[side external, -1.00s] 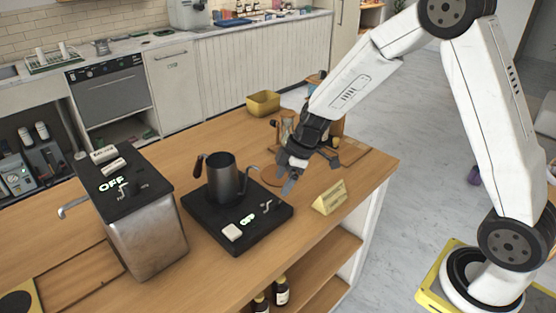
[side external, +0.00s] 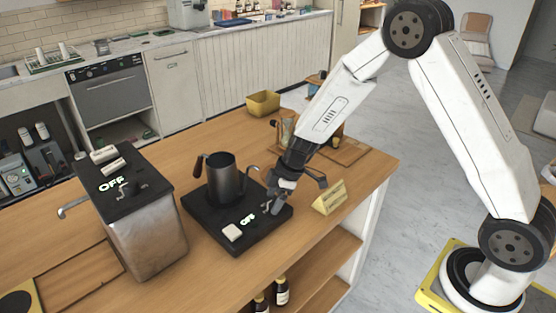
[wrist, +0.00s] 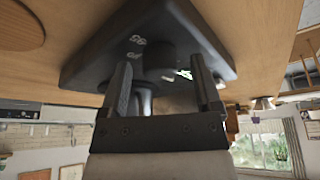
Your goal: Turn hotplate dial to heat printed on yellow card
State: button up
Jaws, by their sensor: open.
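The black hotplate (side external: 205,219) lies on the wooden counter with a dark gooseneck kettle (side external: 225,180) standing on it. My gripper (side external: 271,207) points down at the hotplate's right part, over the dial area, and hides most of the dial. In the wrist view my open fingers (wrist: 162,75) reach over the hotplate (wrist: 90,55), with pale markings nearby; I cannot tell if they touch the dial. The yellow card (side external: 328,197) stands to the right; its print is too small to read.
A yellow bin (side external: 263,103) sits at the back of the counter. The counter (side external: 300,240) in front of the card is clear.

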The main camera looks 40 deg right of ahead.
grip_shut()
jog(key=shift+m, duration=0.4)
jog(key=shift+a+m+t+h, duration=0.1)
jog(key=shift+m+t+h, duration=0.35)
jog(key=shift+m, duration=0.75)
jog(key=shift+m+t+h, duration=0.45)
jog(key=shift+m, duration=1.25)
jog(key=shift+a+m+h, duration=0.1)
jog(key=shift+m+h, duration=0.2)
jog(key=shift+m, duration=0.4)
grip_release()
jog(key=shift+s, duration=0.1)
